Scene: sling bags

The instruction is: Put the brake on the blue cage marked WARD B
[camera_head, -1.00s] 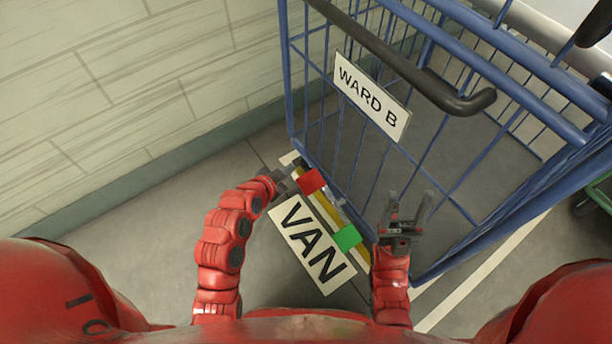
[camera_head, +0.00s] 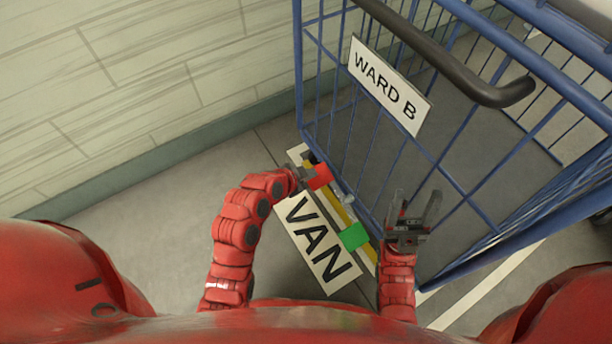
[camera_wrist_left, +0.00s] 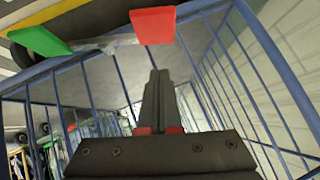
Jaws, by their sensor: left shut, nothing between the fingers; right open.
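The blue cage (camera_head: 345,130) with a white WARD B sign (camera_head: 389,88) stands in front of me, on the right of the head view. Low on its near side are a red pedal (camera_head: 321,176) and a green pedal (camera_head: 354,236), joined by a grey bar. In the left wrist view the red pedal (camera_wrist_left: 153,26) is above the fingertips and the green pedal (camera_wrist_left: 39,39) is at upper left. My left gripper (camera_head: 306,174) is shut and empty, right beside the red pedal; I cannot tell whether they touch. My right gripper (camera_head: 416,210) is open and empty, in front of the cage bars.
A white VAN floor sign (camera_head: 318,245) lies below the pedals, beside a yellow strip. A pale block wall (camera_head: 130,85) runs along the left. A dark handle bar (camera_head: 450,75) crosses the cage. Grey floor is clear at left.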

